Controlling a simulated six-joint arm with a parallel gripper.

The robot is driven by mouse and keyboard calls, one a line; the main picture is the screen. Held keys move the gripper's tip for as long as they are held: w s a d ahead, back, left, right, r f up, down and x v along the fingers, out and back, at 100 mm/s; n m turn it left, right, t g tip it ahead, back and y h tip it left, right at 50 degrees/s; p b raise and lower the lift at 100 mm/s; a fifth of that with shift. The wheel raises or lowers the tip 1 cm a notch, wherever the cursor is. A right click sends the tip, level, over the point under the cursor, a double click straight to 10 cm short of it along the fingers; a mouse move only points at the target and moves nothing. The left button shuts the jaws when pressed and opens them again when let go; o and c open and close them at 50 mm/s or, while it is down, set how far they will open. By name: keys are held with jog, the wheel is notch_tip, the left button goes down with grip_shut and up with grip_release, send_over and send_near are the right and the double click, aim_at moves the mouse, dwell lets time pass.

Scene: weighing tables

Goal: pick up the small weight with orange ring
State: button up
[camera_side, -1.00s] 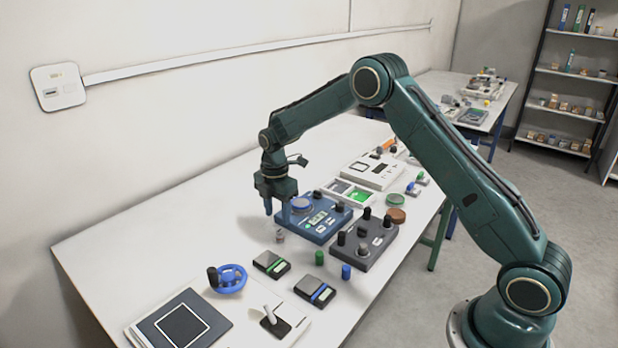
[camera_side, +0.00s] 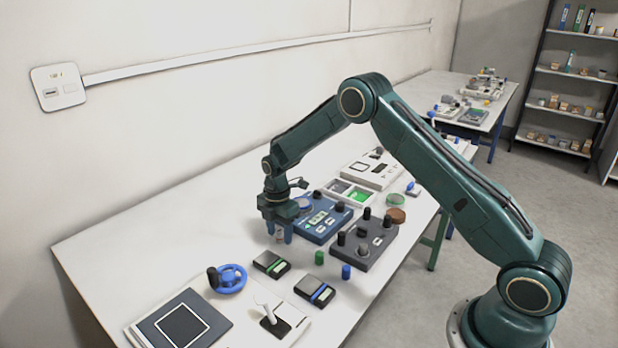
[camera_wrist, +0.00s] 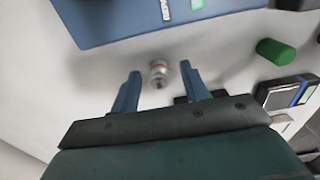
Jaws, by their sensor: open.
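The small weight with orange ring (camera_wrist: 158,72) is a short grey metal cylinder standing on the white table. In the wrist view it lies between my gripper's two blue fingers, close to their tips, with a gap on both sides. My gripper (camera_wrist: 160,72) is open and empty. In the side view my gripper (camera_side: 280,236) points down over the table beside the blue scale, with its fingers around the weight (camera_side: 280,237), which is partly hidden there.
The blue scale (camera_side: 322,230) stands just behind the weight. A dark block with black knobs (camera_side: 378,250) is to its right. A green cylinder (camera_side: 319,258), a blue cylinder (camera_side: 346,272) and a small black device with green stripe (camera_side: 271,264) are nearer.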

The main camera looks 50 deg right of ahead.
aim_at(279, 230)
jog(key=shift+f, duration=0.15)
dwell(0.3)
grip_shut()
notch_tip(279, 230, up, 20)
dwell(0.9)
dwell(0.4)
